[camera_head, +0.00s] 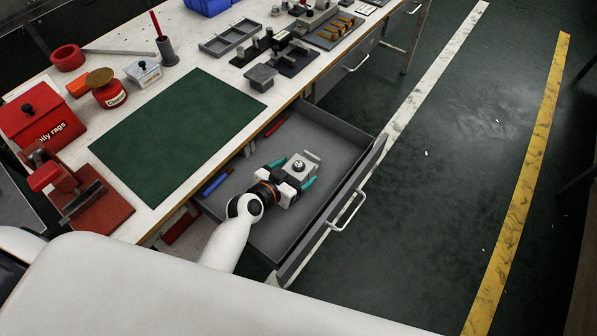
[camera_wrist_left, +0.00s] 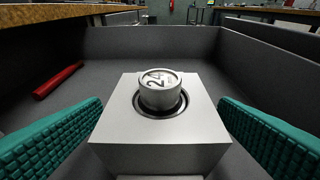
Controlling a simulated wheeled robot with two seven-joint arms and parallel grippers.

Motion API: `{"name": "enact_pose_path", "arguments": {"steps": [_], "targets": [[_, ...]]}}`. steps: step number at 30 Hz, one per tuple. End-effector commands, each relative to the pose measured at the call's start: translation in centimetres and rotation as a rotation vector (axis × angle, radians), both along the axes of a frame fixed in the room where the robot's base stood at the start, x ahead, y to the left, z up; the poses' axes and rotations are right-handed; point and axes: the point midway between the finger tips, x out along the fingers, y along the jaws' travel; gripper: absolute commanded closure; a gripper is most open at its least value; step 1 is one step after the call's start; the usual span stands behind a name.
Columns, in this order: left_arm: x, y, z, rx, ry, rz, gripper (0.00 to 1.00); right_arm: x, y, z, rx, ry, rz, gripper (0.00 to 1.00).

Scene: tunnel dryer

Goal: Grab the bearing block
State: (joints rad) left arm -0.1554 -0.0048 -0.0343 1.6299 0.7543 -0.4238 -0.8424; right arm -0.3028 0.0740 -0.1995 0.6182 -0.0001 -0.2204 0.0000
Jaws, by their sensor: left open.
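The bearing block (camera_head: 299,166) is a light grey square block with a round metal insert on top, inside the open drawer (camera_head: 335,215). In the left wrist view the block (camera_wrist_left: 160,135) sits upright straight ahead, with a raised cylinder marked 24. My left gripper (camera_head: 291,174) reaches into the drawer, open. Its teal ribbed fingers stand on either side of the block, and in the left wrist view the gripper (camera_wrist_left: 162,115) shows space beside the block's upper edges. Contact low down cannot be told. My right gripper is not seen.
The drawer's walls surround my left gripper. A red tool (camera_wrist_left: 58,79) lies left of the block in the wrist view, and a blue tool (camera_head: 216,183) lies near the drawer's left side. The workbench holds a green mat (camera_head: 178,135), trays and red containers.

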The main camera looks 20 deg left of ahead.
Motion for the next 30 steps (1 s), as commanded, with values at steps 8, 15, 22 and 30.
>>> {"name": "enact_pose_path", "arguments": {"steps": [8, 15, 22, 30], "targets": [[3.2, -1.1, -1.1, -0.001, 0.000, 0.000, 0.16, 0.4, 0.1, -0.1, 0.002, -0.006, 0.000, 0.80], [3.3, -1.1, -1.2, 0.000, 0.001, 0.000, 0.16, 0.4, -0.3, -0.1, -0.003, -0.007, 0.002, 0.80], [3.3, -1.1, -1.2, 0.000, 0.001, 0.000, 0.52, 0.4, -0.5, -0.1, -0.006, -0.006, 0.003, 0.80], [3.3, -1.1, -1.0, -0.001, -0.003, 0.001, 0.78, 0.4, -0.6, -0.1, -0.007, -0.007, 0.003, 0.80]]}}
